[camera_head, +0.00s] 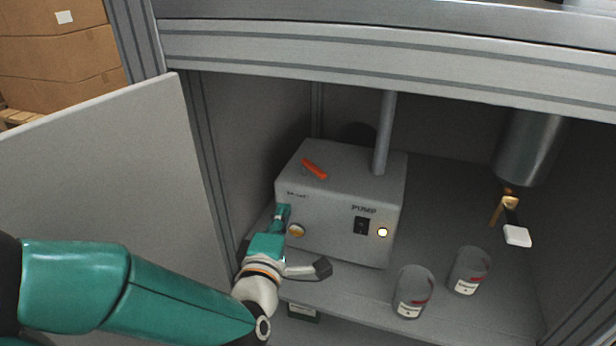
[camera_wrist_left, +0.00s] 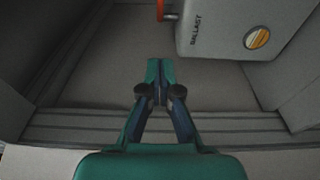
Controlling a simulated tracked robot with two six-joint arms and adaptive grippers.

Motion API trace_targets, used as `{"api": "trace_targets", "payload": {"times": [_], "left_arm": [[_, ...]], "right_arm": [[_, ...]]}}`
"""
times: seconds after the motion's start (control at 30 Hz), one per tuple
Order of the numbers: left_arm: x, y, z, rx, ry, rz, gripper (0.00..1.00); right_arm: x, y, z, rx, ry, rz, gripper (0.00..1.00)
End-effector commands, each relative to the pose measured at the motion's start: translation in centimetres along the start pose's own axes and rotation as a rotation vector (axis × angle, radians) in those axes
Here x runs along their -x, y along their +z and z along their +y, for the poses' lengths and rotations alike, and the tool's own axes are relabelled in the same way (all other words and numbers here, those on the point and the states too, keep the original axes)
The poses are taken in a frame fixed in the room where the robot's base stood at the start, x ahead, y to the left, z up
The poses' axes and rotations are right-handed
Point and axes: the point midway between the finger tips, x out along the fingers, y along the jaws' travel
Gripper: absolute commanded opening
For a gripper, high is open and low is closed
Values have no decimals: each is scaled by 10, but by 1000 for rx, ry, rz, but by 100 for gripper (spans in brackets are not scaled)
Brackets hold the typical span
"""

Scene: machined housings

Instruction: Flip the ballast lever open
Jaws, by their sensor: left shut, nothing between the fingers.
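The grey pump box (camera_head: 335,239) stands on the cabinet shelf, its front marked PUMP. An orange lever (camera_head: 314,169) lies flat along its top, above the BALLAST lettering. In the left wrist view part of the orange lever (camera_wrist_left: 160,9) shows at the top edge, on a short metal stub beside the box (camera_wrist_left: 222,25). My left gripper (camera_head: 283,210) is in front of the box's left front side, near the lettering and below the lever. In the left wrist view its fingertips (camera_wrist_left: 160,64) are together and empty, apart from the lever. My right gripper is not in view.
Two jars (camera_head: 413,291) stand to the right, near a brass valve (camera_head: 504,204). An open door panel (camera_head: 110,190) is at left.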

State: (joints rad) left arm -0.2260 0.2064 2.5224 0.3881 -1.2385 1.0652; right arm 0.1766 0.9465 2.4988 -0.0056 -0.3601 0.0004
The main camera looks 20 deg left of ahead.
Motion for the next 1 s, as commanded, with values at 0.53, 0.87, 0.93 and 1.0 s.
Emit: {"api": "trace_targets", "payload": {"times": [0.53, 0.87, 0.93, 1.0], "left_arm": [[-57, 0, -2, 8, 2, -2, 0], [-109, 19, -2, 8, 1, -8, 0], [-114, 23, -2, 7, 0, -7, 0], [-117, 27, -1, 6, 0, -7, 0]], "right_arm": [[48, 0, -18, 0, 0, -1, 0], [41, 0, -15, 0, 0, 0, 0], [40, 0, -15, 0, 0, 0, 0], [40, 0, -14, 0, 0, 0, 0]]}}
